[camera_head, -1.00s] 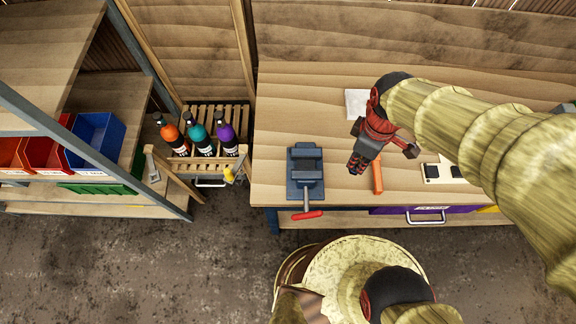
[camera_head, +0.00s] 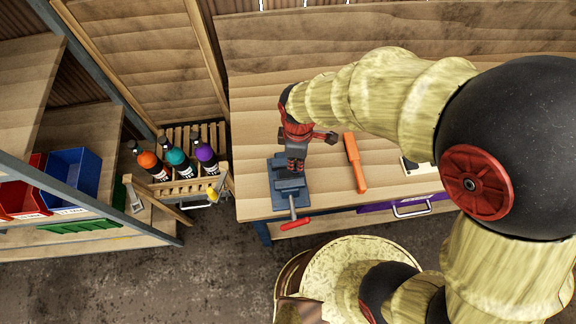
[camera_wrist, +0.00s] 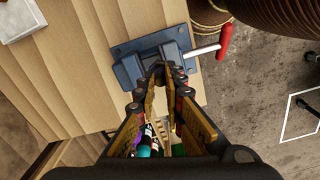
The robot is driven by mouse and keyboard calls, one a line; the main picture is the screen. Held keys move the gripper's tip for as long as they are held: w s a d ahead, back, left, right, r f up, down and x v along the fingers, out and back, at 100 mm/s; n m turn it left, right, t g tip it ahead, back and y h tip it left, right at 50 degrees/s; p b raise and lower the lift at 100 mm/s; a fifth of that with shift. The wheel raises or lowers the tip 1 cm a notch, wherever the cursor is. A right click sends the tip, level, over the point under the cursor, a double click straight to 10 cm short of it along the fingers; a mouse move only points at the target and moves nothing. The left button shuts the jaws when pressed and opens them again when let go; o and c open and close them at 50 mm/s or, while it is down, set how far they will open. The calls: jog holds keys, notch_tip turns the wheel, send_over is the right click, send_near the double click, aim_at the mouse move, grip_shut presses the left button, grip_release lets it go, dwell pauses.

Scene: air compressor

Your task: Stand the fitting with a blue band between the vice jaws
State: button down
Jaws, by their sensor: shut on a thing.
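The blue-grey vice (camera_head: 277,187) is fixed at the front left of the workbench, with its red-tipped handle (camera_head: 295,224) towards the front edge. My gripper (camera_head: 296,168) points down over the vice jaws and covers part of them. In the wrist view the vice (camera_wrist: 128,66) lies just beyond my fingertips (camera_wrist: 165,70), which are close together over its jaw area. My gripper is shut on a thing. The fitting and its blue band cannot be made out; the fingers hide what they hold.
An orange-handled tool (camera_head: 355,163) lies on the bench (camera_head: 255,120) to the right of the vice. Several bottles (camera_head: 180,163) stand in a wooden crate left of the bench. A blue bin (camera_head: 73,172) sits on the shelf further left. The bench behind the vice is clear.

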jog(key=shift+w+a+f, duration=0.25)
jog(key=shift+a+f, duration=0.75)
jog(key=shift+f, duration=0.25)
jog(key=shift+w+a+f, duration=0.1)
jog(key=shift+a+f, duration=0.05)
jog(key=shift+f, duration=0.75)
jog(key=shift+a+f, duration=0.1)
jog(key=shift+f, duration=0.75)
jog(key=shift+f, duration=0.2)
jog(key=c, duration=1.9)
grip_release()
